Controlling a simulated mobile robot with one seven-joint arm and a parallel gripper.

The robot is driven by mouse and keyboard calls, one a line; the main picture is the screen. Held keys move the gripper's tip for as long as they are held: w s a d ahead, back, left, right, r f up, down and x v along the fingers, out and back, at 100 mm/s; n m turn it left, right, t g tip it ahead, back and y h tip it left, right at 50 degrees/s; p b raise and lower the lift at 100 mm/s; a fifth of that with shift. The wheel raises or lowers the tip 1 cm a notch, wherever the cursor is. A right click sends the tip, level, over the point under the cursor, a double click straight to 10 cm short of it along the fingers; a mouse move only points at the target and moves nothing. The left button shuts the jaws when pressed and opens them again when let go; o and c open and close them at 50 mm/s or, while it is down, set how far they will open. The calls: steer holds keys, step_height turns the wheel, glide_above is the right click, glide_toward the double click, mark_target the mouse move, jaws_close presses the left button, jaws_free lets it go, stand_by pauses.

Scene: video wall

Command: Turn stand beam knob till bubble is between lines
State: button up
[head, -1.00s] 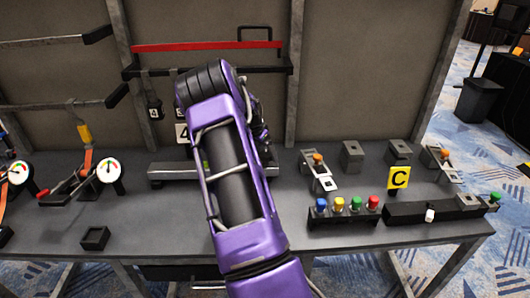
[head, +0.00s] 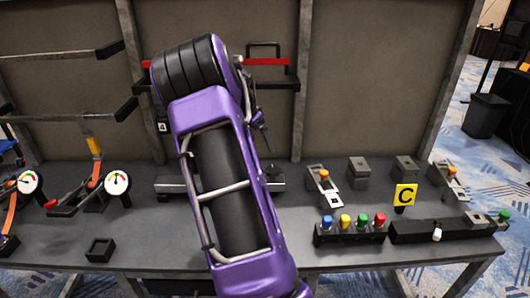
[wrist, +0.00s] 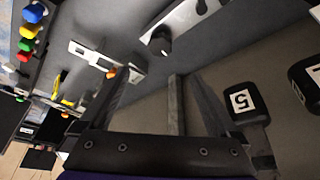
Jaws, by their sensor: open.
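The stand beam, a long grey bar, lies on the table behind my arm in the head view; its left end (head: 172,184) and right end show. In the wrist view a pale grey beam (wrist: 188,22) crosses the top, with a dark round knob (wrist: 160,42) on it. I cannot see the bubble or its lines. My gripper (wrist: 160,78) is open and empty, its fingers apart and pointing up the picture, below the knob and not visibly touching it. In the head view my gripper is mostly hidden behind my purple arm.
A black block marked 5 (wrist: 243,101) is close to the right finger. A red bar (head: 270,62) crosses the back panel. Dial gauges (head: 118,182) stand at the left.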

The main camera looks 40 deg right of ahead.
steer(key=v, duration=0.2)
steer(key=shift+a+r, duration=0.2)
steer(key=shift+r, duration=0.15)
